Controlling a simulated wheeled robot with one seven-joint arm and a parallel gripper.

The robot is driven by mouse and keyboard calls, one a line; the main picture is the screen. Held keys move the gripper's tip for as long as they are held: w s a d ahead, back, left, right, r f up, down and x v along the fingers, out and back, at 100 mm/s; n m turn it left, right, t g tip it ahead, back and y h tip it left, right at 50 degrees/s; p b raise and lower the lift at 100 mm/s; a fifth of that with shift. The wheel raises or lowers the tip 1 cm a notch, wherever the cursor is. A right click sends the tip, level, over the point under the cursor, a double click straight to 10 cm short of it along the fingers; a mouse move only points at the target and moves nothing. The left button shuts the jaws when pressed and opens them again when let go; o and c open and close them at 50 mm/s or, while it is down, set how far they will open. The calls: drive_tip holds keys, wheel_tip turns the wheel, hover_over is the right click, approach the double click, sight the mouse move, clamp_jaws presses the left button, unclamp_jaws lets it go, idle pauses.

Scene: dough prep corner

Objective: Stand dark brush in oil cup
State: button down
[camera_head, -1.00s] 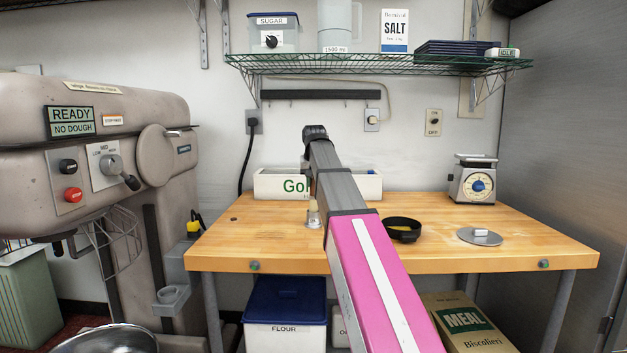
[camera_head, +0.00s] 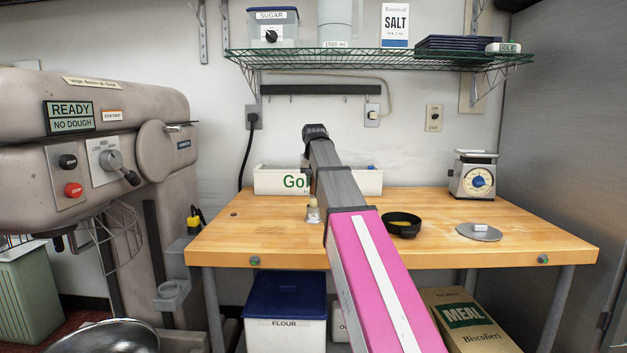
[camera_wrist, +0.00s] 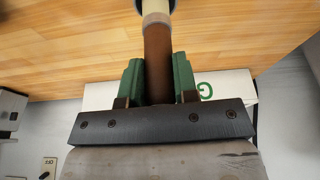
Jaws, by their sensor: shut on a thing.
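In the wrist view my gripper (camera_wrist: 158,62) has its two green fingers closed on the brown handle of the dark brush (camera_wrist: 157,42). The handle runs away from the fingers to a pale band and a light end at the top edge. A dark curved rim (camera_wrist: 172,5) shows around that end, cut off by the frame, so I cannot tell whether it is the oil cup or how deep the brush sits. In the head view a small pale, glassy object (camera_head: 313,215) stands on the table just left of my arm; my arm hides the gripper there.
A grey disc (camera_head: 470,233) and a scale (camera_head: 474,180) stand farther right. A white box (camera_head: 350,183) lies along the back.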

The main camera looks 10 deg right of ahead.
drive_tip(key=shift+f, duration=0.65)
drive_tip(key=c, duration=0.8)
unclamp_jaws()
drive_tip(key=v, duration=1.1)
drive_tip(key=shift+s+f, duration=0.1)
